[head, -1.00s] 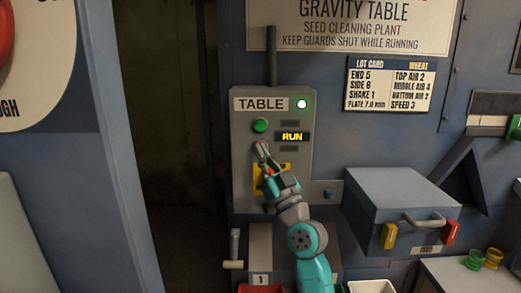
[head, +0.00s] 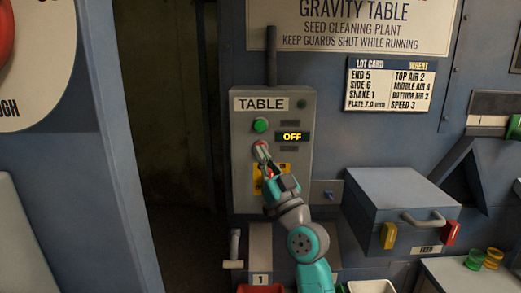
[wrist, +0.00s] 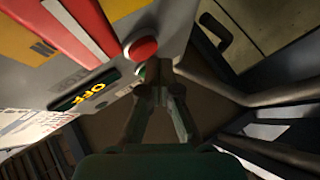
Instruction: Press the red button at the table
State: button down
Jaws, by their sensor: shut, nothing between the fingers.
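The grey control box labelled TABLE (head: 236,180) is on the blue machine wall. Its display (head: 292,136) reads OFF, and its lamp (head: 302,104) is dark. The red button (wrist: 143,48) shows clearly in the wrist view, above and left of my fingertips. In the head view it is largely hidden behind my gripper (head: 262,152), below the green button (head: 261,125). My gripper is shut and empty, with its tips at the red button; I cannot tell whether they touch it. The display also shows in the wrist view (wrist: 84,92).
A hinged grey-blue box (head: 400,195) with yellow and red latches stands out to the right. A small lever (head: 235,245) is below the control box, left of my arm. A dark gap (head: 170,120) opens at the left.

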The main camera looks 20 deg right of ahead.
jog(key=shift+s+a, duration=0.1)
jog(key=shift+s, duration=0.1)
jog(key=s, duration=0.1)
jog(key=s+a, duration=0.1)
jog(key=s, duration=0.2)
jog(key=shift+s+a, duration=0.25)
jog(key=shift+s, duration=0.1)
dwell(0.3)
dwell(0.6)
